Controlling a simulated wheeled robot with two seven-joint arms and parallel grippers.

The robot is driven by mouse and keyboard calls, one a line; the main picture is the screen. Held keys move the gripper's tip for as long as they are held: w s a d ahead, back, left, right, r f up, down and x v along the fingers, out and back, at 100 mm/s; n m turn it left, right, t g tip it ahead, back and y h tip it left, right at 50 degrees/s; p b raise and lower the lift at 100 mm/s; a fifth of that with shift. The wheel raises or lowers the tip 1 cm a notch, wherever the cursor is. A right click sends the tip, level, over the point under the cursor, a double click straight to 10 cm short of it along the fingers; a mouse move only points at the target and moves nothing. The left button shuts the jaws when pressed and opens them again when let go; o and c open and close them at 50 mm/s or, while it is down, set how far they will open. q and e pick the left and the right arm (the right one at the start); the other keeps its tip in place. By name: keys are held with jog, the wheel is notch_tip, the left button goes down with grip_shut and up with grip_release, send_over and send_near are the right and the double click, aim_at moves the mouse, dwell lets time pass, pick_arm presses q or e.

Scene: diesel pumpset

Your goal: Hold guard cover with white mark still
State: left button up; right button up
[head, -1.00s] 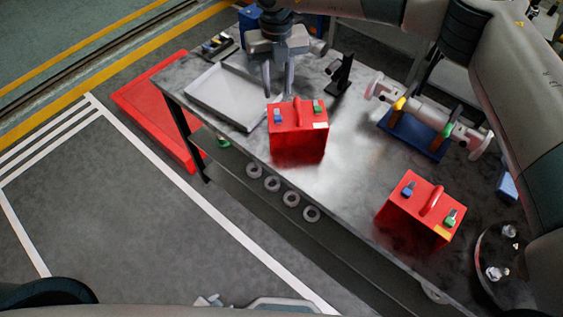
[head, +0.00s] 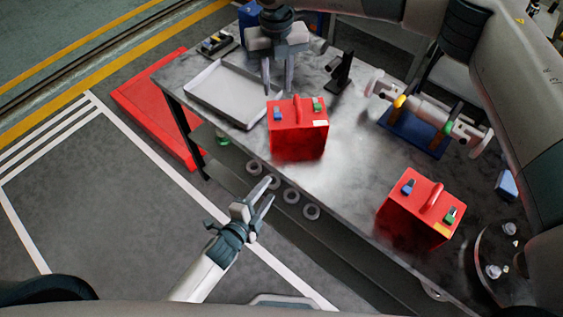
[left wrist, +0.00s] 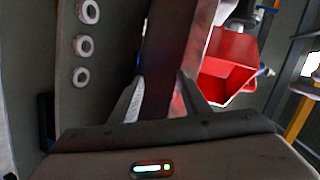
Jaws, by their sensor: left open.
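The guard cover with the white mark (head: 298,143) is a red box with a top handle, a blue and a green latch. It stands upright on the bench. My right gripper (head: 278,84) hangs behind it, fingers apart, pointing down; I see no contact with the cover. My left gripper (head: 269,190) is open and empty, below the cover in the picture and in front of the bench edge, clear of it. Its open fingers also show in the left wrist view (left wrist: 160,80). A red box-shaped thing (left wrist: 228,70) is right of them there; which face shows is unclear.
A second red cover with a yellow mark (head: 418,212) stands at the right on the bench (head: 350,160). A grey tray (head: 212,98), a black stand (head: 340,75) and a blue-based shaft fixture (head: 415,135) are around. Several rings (head: 291,196) lie on the lower shelf.

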aim_at(315, 122)
pick_arm(q)
jog(key=d+r+m+t+h, duration=0.1)
jog(key=d+r+m, duration=0.1)
jog(key=r, duration=0.6)
jog(key=d+r+m+t+h, duration=0.1)
jog(key=d+r+m+h, duration=0.1)
jog(key=r, duration=0.6)
jog(key=shift+d+r+m+t, duration=0.3)
jog(key=shift+d+r+m, duration=0.1)
jog(key=shift+w, duration=0.2)
jog(key=x, duration=1.7)
jog(key=shift+w+f, duration=0.1)
jog(key=shift+d, duration=0.1)
jog(key=shift+c, duration=1.3)
jog(key=shift+c, duration=0.6)
grip_shut()
